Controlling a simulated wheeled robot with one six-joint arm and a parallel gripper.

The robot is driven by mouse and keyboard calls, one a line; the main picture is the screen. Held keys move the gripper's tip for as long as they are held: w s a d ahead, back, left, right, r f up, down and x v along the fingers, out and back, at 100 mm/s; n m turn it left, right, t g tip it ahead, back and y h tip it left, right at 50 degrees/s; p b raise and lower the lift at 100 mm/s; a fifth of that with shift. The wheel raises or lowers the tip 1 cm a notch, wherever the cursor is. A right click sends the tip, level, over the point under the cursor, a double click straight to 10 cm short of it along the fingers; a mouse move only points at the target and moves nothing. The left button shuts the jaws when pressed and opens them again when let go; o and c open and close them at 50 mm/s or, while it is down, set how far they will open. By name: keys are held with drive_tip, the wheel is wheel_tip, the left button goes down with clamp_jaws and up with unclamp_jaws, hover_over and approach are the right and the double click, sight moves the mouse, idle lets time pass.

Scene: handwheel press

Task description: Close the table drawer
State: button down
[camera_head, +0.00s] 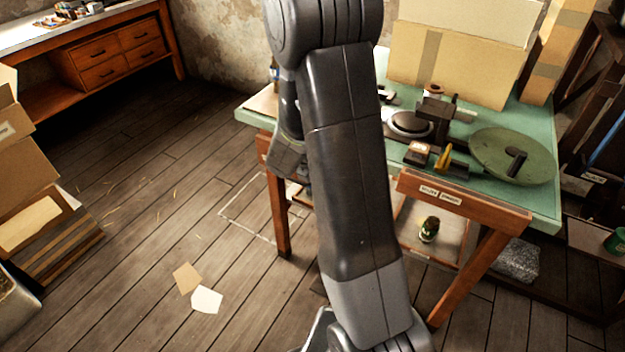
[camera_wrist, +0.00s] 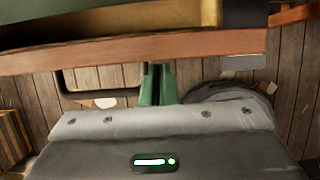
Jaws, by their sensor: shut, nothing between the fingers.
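The green-topped table (camera_head: 545,212) stands at the right in the head view. A wooden front with two pale labels (camera_head: 470,205) juts out below its near edge and looks like the drawer front; its left part is hidden behind my arm. In the wrist view a wooden board (camera_wrist: 110,52), apparently the drawer front, crosses above my gripper (camera_wrist: 158,72). My green fingers are shut and empty, their tips close to the board's lower edge; I cannot tell whether they touch. The fingers are hidden in the head view.
A press with a handwheel (camera_head: 505,155) and a large cardboard box (camera_head: 455,55) stand on the table. Stacked boxes (camera_head: 30,190) stand at the left. A workbench (camera_head: 110,20) is at the back left. The plank floor between is mostly clear, with loose papers (camera_head: 205,298).

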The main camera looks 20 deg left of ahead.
drive_tip(key=w+p, duration=0.2)
drive_tip(key=w, duration=0.1)
drive_tip(key=shift+w+d+r, duration=0.15)
drive_tip(key=shift+w+d, duration=0.05)
drive_tip(key=shift+w, duration=0.1)
drive_tip(key=shift+w+p, duration=0.4)
drive_tip(key=shift+w, duration=0.05)
drive_tip(key=shift+s+f, duration=0.1)
drive_tip(key=shift+f, duration=0.1)
